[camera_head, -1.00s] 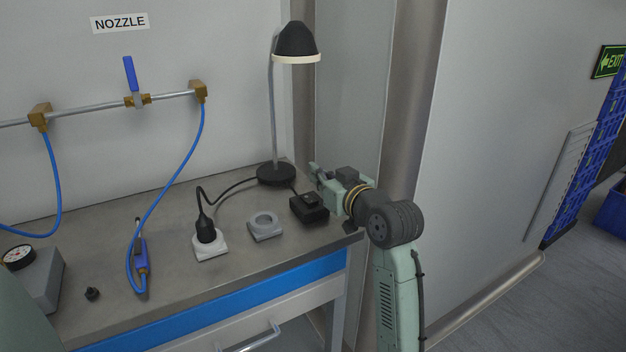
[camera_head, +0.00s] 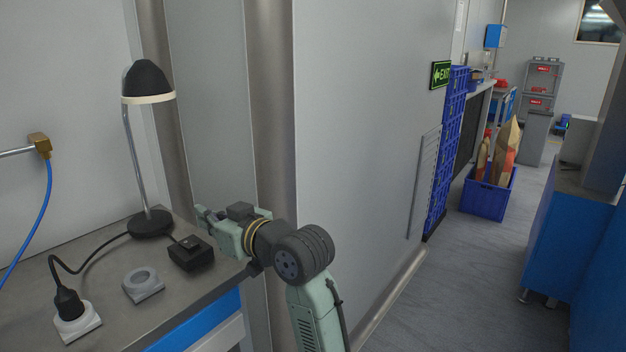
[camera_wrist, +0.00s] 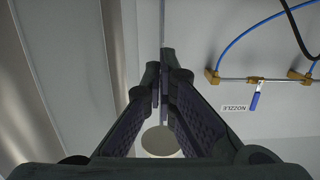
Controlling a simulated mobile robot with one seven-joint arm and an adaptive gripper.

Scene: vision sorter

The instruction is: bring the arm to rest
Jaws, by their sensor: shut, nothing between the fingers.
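My gripper (camera_head: 205,217) is at the end of my folded green arm, above the right end of the workbench (camera_head: 205,283), close to the wall corner. It points left toward the desk lamp (camera_head: 148,84) and holds nothing. In the wrist view my gripper (camera_wrist: 162,84) shows both dark fingers with their tips together.
A grey ring holder (camera_head: 143,293) and a white socket with a black plug (camera_head: 77,328) sit on the bench. Blue crates (camera_head: 447,150) stack along the wall; a blue bin (camera_head: 488,196) stands beyond. A blue cabinet (camera_head: 565,245) is at right. The aisle floor between is clear.

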